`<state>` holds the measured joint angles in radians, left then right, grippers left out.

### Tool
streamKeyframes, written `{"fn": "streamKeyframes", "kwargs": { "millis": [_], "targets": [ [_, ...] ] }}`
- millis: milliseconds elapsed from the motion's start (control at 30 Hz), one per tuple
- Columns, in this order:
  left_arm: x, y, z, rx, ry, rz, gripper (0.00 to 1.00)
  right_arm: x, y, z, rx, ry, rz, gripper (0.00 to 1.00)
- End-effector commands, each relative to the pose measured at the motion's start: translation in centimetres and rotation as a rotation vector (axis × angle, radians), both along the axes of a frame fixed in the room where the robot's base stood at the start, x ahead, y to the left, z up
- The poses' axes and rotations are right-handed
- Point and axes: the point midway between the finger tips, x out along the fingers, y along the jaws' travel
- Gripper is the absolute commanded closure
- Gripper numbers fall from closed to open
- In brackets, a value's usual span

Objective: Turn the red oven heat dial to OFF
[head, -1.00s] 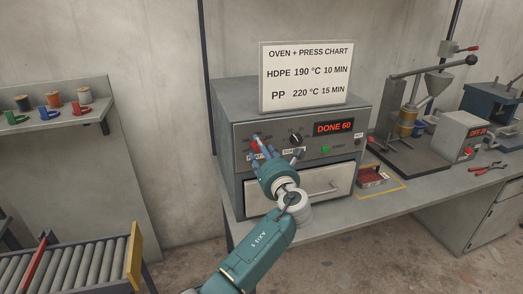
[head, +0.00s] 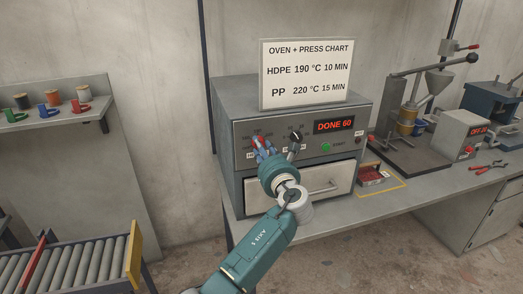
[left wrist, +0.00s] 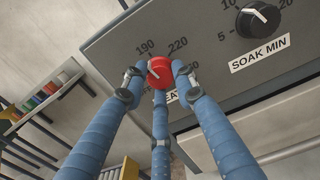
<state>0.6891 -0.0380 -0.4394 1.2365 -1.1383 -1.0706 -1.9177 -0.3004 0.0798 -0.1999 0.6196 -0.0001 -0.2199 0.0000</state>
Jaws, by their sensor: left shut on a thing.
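The red heat dial (left wrist: 160,70) is on the oven's front panel in the left wrist view, between the labels 190 and 220. A white mark shows on its face; its exact direction is hard to tell. The OFF and HEAT labels below it are partly hidden by fingers. My left gripper (left wrist: 160,78) has three blue fingers closed around the dial, one at each side and one below. In the head view the left gripper (head: 263,146) is at the left of the panel and mostly hides the dial. My right gripper is in neither view.
The oven (head: 292,110) stands on a bench, with a chart (head: 306,74) on top. The black soak dial (left wrist: 264,19) is right of the heat dial. The green start button (head: 326,147) and drawer (head: 325,186) are nearby.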

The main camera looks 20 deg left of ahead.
Motion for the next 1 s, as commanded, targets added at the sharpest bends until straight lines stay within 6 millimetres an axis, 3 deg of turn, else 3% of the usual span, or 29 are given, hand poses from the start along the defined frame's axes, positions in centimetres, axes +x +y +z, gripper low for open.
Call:
{"fn": "streamKeyframes", "kwargs": {
  "millis": [1000],
  "targets": [
    [0.0, -0.1, -0.6, -0.804, -0.539, -0.001, 0.99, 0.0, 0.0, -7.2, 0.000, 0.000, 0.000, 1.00]
  ]
}}
